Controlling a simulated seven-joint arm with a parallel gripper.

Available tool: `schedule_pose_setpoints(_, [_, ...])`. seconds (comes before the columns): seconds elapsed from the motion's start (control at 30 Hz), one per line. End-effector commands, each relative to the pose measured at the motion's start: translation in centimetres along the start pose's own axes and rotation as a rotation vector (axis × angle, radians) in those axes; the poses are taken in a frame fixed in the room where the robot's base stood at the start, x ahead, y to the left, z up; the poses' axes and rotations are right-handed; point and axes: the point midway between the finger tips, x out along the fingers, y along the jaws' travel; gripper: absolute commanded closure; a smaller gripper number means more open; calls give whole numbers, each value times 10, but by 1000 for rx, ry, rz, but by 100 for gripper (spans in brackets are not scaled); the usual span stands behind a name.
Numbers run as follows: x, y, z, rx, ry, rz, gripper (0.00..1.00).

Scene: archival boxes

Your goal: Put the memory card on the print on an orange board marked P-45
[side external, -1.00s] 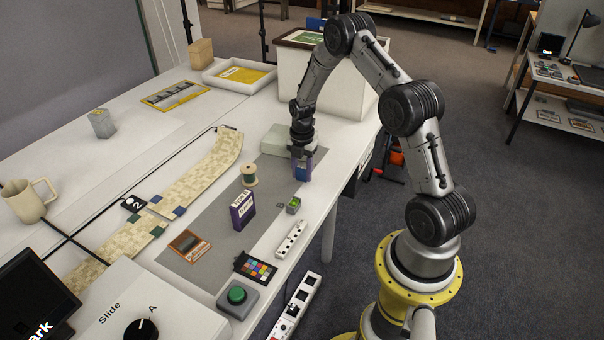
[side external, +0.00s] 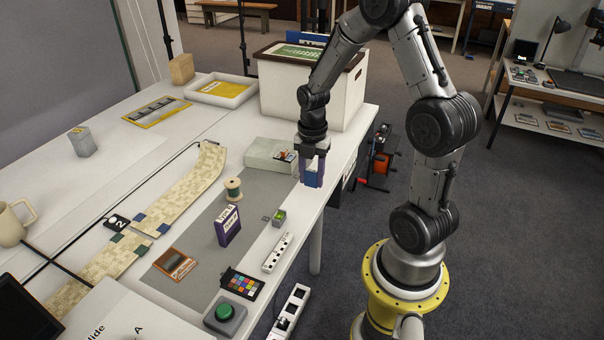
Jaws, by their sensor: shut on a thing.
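My gripper (side external: 313,183) points down beside the right end of a pale grey-green box, near the table's right edge. An orange board with a dark print (side external: 175,264) lies flat on the grey mat, lower left. A small orange-and-dark piece (side external: 285,156) lies on top of the pale box. Markings on both are too small to read.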

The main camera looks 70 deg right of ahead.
Motion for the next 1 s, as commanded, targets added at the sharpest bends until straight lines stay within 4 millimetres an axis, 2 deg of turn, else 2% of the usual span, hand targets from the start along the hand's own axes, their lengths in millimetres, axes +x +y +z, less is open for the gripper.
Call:
schedule_pose_setpoints(0.33, [-6, -8, -6, 7, 3, -5, 100])
schedule_pose_setpoints(0.4, [-10, 1, -3, 5, 0, 0, 100])
schedule_pose_setpoints(0.53, [-14, 29, -20, -74, -1, 2, 100])
schedule_pose_setpoints(0.67, [-17, 65, -54, -199, -2, 4, 100])
schedule_pose_setpoints(0.8, [-19, 100, -105, -350, -3, 7, 100])
schedule_pose_setpoints(1.0, [-18, 128, -183, -554, -3, 8, 100])
